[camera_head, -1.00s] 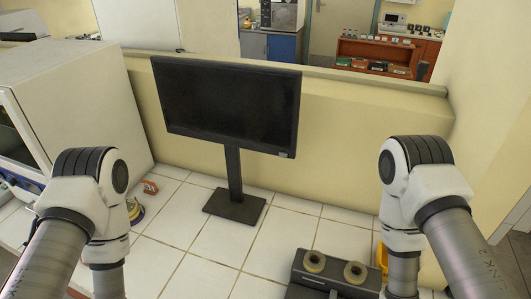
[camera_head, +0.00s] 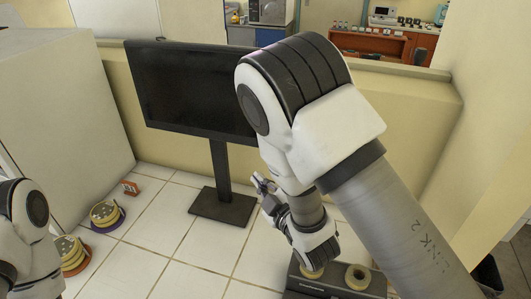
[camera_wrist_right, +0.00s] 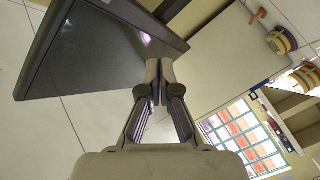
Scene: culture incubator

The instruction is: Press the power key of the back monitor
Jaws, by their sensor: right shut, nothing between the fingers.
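The black monitor (camera_head: 185,90) stands upright on a flat base (camera_head: 223,206) on the white tiled surface, its screen dark. It fills the upper left of the right wrist view (camera_wrist_right: 95,52). My right arm covers the monitor's lower right corner in the head view, and I cannot make out the power key in either view. My right gripper (camera_head: 260,183) is shut and empty, just right of the monitor's stand in the head view. In the right wrist view its fingertips (camera_wrist_right: 158,68) overlap the monitor's edge; contact cannot be told. My left gripper is out of view.
A dark holder with tape rolls (camera_head: 357,277) stands at the front right, partly behind my right arm. More tape rolls (camera_head: 106,215) and a small orange block (camera_head: 130,188) lie left of the monitor. A white cabinet (camera_head: 60,100) and a low yellow wall (camera_head: 405,115) bound the surface.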

